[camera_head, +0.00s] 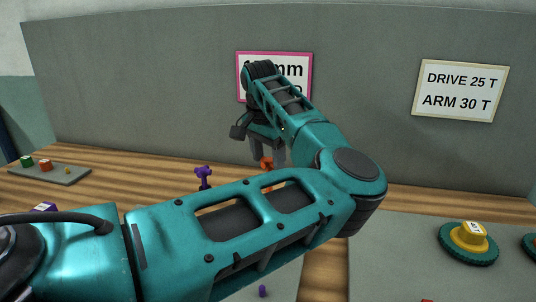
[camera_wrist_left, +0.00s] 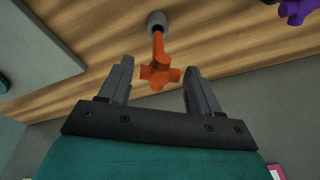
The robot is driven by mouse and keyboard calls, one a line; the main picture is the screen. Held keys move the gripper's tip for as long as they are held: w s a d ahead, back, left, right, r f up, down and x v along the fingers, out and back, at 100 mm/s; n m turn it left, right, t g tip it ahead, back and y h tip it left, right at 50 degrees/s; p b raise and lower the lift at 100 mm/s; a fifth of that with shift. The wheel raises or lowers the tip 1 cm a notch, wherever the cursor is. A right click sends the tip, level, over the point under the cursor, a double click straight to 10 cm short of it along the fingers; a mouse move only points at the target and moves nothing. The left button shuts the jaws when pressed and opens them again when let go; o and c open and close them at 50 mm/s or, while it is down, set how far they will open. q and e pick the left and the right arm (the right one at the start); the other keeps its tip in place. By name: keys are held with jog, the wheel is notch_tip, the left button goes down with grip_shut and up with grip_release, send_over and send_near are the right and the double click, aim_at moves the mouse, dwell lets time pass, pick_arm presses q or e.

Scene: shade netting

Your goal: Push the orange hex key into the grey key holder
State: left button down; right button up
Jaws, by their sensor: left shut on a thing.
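The orange hex key (camera_wrist_left: 160,74) shows in the left wrist view with its knobbed head between the fingertips of my left gripper (camera_wrist_left: 158,80). Its shaft runs up the picture to a small grey round piece with a dark opening (camera_wrist_left: 156,20), which looks like the grey key holder. The shaft meets it there; how deep it sits I cannot tell. In the head view the left gripper (camera_head: 268,153) points down over the wooden table, shut on the orange key (camera_head: 267,163). My left forearm hides the table below the key. The right gripper is not in view.
A purple key-like piece (camera_head: 203,177) stands left of the gripper and also shows in the left wrist view (camera_wrist_left: 297,10). A grey board with small blocks (camera_head: 62,175) lies at far left. At right a yellow knob on a green disc (camera_head: 470,238) rests on a grey panel (camera_head: 390,258). A grey wall (camera_head: 150,90) stands behind.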

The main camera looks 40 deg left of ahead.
aim_at(267, 167)
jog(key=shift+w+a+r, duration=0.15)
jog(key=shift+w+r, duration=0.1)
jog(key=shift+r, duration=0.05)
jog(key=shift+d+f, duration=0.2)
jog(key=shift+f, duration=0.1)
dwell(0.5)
pick_arm(q)
jog(key=shift+f+b, duration=0.1)
jog(key=shift+b, duration=0.3)
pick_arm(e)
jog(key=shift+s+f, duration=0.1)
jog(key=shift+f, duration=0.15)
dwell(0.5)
pick_arm(q)
jog(key=shift+f, duration=0.15)
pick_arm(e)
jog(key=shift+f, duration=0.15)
pick_arm(q)
jog(key=shift+f+b, duration=0.35)
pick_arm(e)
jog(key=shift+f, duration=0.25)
pick_arm(q)
jog(key=shift+s+b+x, duration=0.15)
jog(key=shift+b+x, duration=0.6)
jog(key=shift+x, duration=0.15)
jog(key=shift+s+b+x, duration=0.2)
jog(key=shift+b+x, duration=0.5)
jog(key=shift+x, duration=0.2)
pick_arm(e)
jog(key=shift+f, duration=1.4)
